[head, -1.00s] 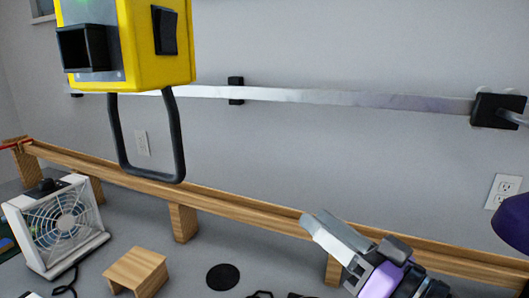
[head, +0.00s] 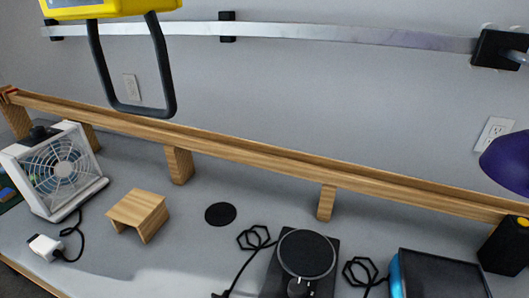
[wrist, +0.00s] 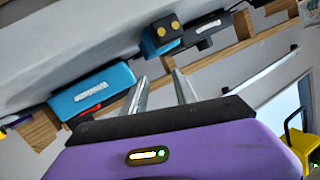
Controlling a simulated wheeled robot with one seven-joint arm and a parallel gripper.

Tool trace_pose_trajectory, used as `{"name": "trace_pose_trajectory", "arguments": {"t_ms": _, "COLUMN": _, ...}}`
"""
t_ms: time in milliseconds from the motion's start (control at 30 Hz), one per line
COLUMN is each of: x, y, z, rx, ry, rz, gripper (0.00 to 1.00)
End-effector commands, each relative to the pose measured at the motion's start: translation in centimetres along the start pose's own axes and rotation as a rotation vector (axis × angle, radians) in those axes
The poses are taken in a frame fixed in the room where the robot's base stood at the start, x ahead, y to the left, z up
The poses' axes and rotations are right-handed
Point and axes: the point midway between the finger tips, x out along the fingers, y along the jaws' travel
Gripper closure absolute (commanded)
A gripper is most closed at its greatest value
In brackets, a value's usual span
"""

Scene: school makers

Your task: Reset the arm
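My gripper (wrist: 160,92) shows in the wrist view as a purple body with two metal fingers. The fingers stand apart with nothing between them. They point toward the blue box and the wooden rail in the tilted wrist picture.
In the head view a wooden rail (head: 250,151) runs along the wall. On the bench are a fan (head: 62,168), a wooden block (head: 140,212), a black disc (head: 220,214) and a round-topped device (head: 307,254). A yellow device (head: 110,8) with a black handle hangs above. A purple rounded object (head: 508,163) is at right. A blue box (wrist: 92,92) shows in the wrist view.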

Motion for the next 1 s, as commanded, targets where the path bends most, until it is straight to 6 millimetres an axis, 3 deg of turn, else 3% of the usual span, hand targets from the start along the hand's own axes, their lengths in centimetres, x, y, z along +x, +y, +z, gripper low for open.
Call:
{"name": "trace_pose_trajectory", "arguments": {"t_ms": 33, "x": -1.9, "y": 0.3, "z": 0.6, "rx": -0.031, "ry": -0.017, "rz": 0.011, "gripper": 0.66}}
{"name": "trace_pose_trajectory", "arguments": {"t_ms": 200, "x": -6.2, "y": 0.8, "z": 1.2, "rx": -0.121, "ry": -0.037, "rz": 0.024, "gripper": 0.66}}
{"name": "trace_pose_trajectory", "arguments": {"t_ms": 500, "x": -11.5, "y": 0.7, "z": 1.1, "rx": -0.238, "ry": -0.064, "rz": 0.004, "gripper": 0.66}}
{"name": "trace_pose_trajectory", "arguments": {"t_ms": 600, "x": -10.9, "y": 1.1, "z": 3.0, "rx": -0.239, "ry": -0.059, "rz": 0.003, "gripper": 0.66}}
{"name": "trace_pose_trajectory", "arguments": {"t_ms": 1000, "x": -9.9, "y": 2.2, "z": 7.4, "rx": -0.237, "ry": -0.059, "rz": 0.004, "gripper": 0.66}}
